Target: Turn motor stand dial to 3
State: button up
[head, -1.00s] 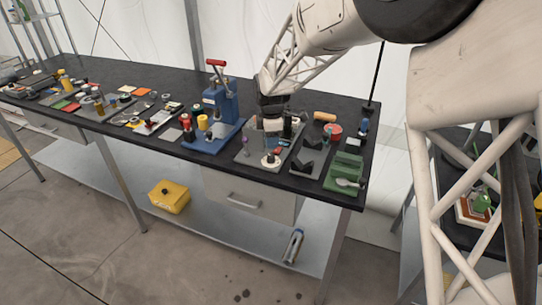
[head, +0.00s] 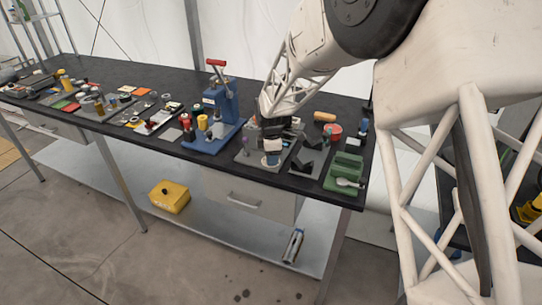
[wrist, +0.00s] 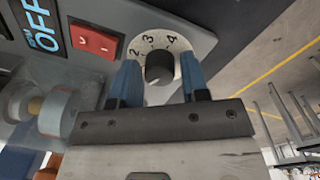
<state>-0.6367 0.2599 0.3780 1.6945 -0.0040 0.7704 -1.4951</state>
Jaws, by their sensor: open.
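The motor stand (head: 246,156) sits near the right end of the black bench in the head view, its dial hidden behind my gripper (head: 272,158). In the wrist view the dial is a dark round knob (wrist: 159,67) on a pale plate (wrist: 174,41) printed with 2, 3 and 4. A light mark shows low on the knob; the setting is unclear. My gripper (wrist: 160,75) is open, with one blue finger on each side of the knob. I cannot tell whether either finger touches it.
A blue press (head: 219,122) stands left of the stand on the bench. A green tray (head: 345,172) and dark blocks (head: 308,160) lie to the right.

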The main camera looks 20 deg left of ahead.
jog(key=c, duration=0.6)
jog(key=shift+c, duration=0.2)
jog(key=shift+m, duration=0.4)
jog(key=m, duration=0.8)
jog(key=shift+m, duration=0.4)
jog(key=m, duration=1.2)
jog(key=shift+h, duration=0.3)
jog(key=shift+m, duration=0.3)
